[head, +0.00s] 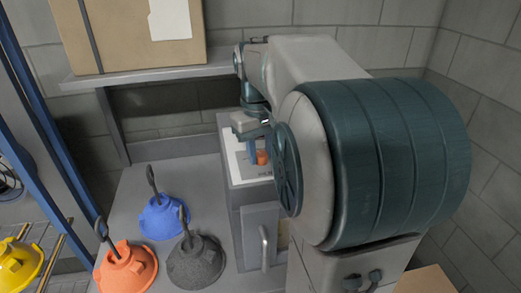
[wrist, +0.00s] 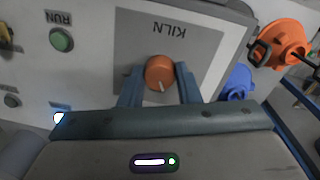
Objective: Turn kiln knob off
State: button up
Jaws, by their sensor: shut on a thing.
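The kiln knob (wrist: 160,73) is a round orange knob with a pale pointer line, on a grey plate marked KILN (wrist: 205,45) in the wrist view. My gripper (wrist: 160,82) has its two blue fingers on either side of the knob, shut on it. The pointer line runs toward the lower part of the wrist picture. In the head view the orange knob (head: 262,157) shows on the panel's light top, beside a blue finger of my gripper (head: 254,152). My arm hides much of the panel there.
A green RUN button (wrist: 62,40) sits on the same panel. Blue (head: 163,215), orange (head: 126,268) and dark grey (head: 196,262) hoods stand left of the panel cabinet (head: 232,190). A cardboard box (head: 125,40) rests on the shelf behind. A blue post (head: 45,125) stands at left.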

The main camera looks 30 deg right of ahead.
aim_at(260, 156)
jog(key=n, duration=0.6)
jog(key=shift+r, duration=0.1)
jog(key=shift+d+n, duration=0.1)
jog(key=shift+n, duration=0.2)
dwell(0.3)
jog(key=o, duration=1)
jog(key=r, duration=1.3)
jog(key=shift+s+a+r, duration=0.25)
jog(key=shift+a+r, duration=0.1)
